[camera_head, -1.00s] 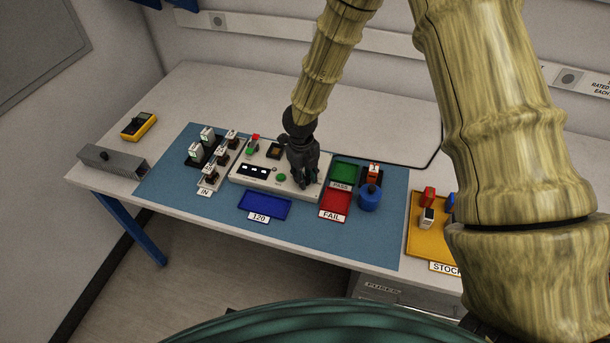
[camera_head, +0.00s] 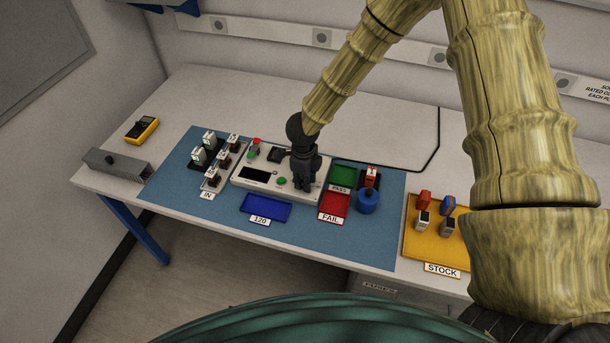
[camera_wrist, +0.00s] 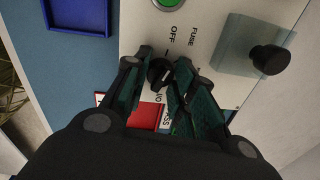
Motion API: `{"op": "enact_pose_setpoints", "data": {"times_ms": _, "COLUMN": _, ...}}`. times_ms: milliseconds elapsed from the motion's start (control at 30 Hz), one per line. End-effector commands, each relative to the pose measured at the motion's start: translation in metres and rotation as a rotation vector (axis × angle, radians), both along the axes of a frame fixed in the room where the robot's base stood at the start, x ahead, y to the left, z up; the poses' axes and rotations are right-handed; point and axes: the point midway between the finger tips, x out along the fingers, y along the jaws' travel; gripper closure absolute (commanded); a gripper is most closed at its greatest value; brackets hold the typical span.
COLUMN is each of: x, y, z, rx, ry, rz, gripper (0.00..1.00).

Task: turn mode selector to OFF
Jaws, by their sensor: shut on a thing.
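The control box (camera_head: 250,185) stands on the blue mat, with a green button (camera_head: 282,181) and a dark display (camera_head: 255,174). My gripper (camera_head: 303,187) points down over the right part of the box and hides the mode selector in the head view. In the wrist view my gripper (camera_wrist: 164,60) is shut on the black selector knob (camera_wrist: 158,74), one finger on each side. The OFF label (camera_wrist: 180,32) shows just beyond the knob, and another label is partly covered by the fingers. A small pale mark shows on the knob; its exact direction is hard to read.
Red FAIL tray (camera_head: 334,205), green PASS tray (camera_head: 342,175) and a blue cylinder (camera_head: 367,201) stand close right of the box. Blue 120 tray (camera_head: 265,209) lies in front. A black knob (camera_wrist: 268,59) rises from the box near FUSE.

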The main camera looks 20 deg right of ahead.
Motion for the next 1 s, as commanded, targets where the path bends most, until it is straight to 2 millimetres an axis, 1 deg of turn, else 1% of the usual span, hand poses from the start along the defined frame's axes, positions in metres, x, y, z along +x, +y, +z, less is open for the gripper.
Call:
{"op": "enact_pose_setpoints", "data": {"times_ms": 33, "x": 0.0006, "y": -0.0012, "z": 0.0036, "rx": -0.001, "ry": 0.000, "rz": 0.024, "gripper": 0.98}}
{"op": "enact_pose_setpoints", "data": {"times_ms": 333, "x": 0.0013, "y": -0.0009, "z": 0.0019, "rx": -0.001, "ry": -0.002, "rz": 0.129, "gripper": 0.98}}
{"op": "enact_pose_setpoints", "data": {"times_ms": 833, "x": 0.0019, "y": -0.0011, "z": 0.0011, "rx": -0.001, "ry": -0.003, "rz": 0.147, "gripper": 0.98}}
{"op": "enact_pose_setpoints", "data": {"times_ms": 867, "x": 0.0019, "y": -0.0010, "z": 0.0011, "rx": -0.001, "ry": -0.003, "rz": 0.147, "gripper": 0.71}}
{"op": "enact_pose_setpoints", "data": {"times_ms": 900, "x": 0.0019, "y": -0.0009, "z": 0.0011, "rx": -0.001, "ry": -0.003, "rz": 0.147, "gripper": 0.63}}
{"op": "enact_pose_setpoints", "data": {"times_ms": 967, "x": 0.0017, "y": -0.0009, "z": 0.0009, "rx": -0.001, "ry": -0.003, "rz": 0.146, "gripper": 0.52}}
{"op": "enact_pose_setpoints", "data": {"times_ms": 1000, "x": 0.0015, "y": -0.0008, "z": 0.0008, "rx": 0.000, "ry": -0.002, "rz": 0.147, "gripper": 0.51}}
